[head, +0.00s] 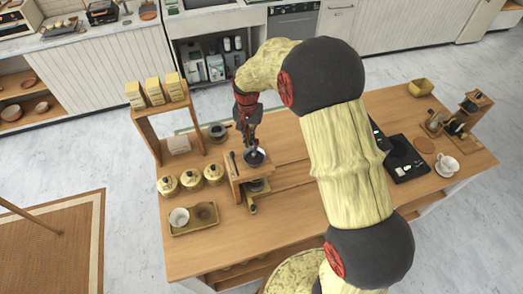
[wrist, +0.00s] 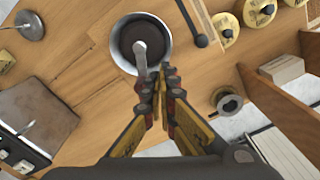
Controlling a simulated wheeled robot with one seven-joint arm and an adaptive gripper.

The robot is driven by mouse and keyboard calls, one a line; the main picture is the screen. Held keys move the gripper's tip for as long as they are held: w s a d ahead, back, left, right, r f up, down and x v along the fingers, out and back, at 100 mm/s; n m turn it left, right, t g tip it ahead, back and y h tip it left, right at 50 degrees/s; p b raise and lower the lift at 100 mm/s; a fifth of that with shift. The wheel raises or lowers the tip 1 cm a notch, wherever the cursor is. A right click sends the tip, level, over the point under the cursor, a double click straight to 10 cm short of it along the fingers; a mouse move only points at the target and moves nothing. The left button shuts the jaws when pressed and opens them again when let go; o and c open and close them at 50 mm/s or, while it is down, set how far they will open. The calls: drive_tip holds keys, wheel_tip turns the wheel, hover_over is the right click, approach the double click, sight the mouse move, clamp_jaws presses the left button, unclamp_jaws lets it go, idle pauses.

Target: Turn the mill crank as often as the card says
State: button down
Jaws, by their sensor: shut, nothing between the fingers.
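The mill (head: 236,190) is a wooden box with a round metal hopper, standing on the left half of the cart's counter. In the wrist view, the hopper (wrist: 118,42) is dark inside. A grey bar, which looks like the crank arm (wrist: 140,50), runs from its middle toward my fingertips. My gripper (head: 251,142) points down over the hopper's far side; its fingers (wrist: 163,76) are shut and empty beside the bar's near end. I cannot tell whether they touch it. A pale card-like piece (head: 178,145) stands under the small shelf; its writing is unreadable.
Several lidded yellow jars (head: 190,181) and a tray (head: 185,230) with cups stand left of the mill. A wooden shelf (head: 147,125) holds yellow packets. A dark rod with a round end (wrist: 201,41) lies beside the hopper. A black scale (head: 403,158) stands right.

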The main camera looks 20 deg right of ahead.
drive_tip(key=shift+d, duration=0.1)
drive_tip(key=shift+s+d, duration=0.1)
drive_tip(key=shift+d, duration=0.7)
drive_tip(key=shift+s+d, duration=0.45)
drive_tip(key=shift+d, duration=0.3)
drive_tip(key=shift+s+d, duration=0.3)
drive_tip(key=shift+s, duration=0.15)
drive_tip(key=shift+w, duration=0.6)
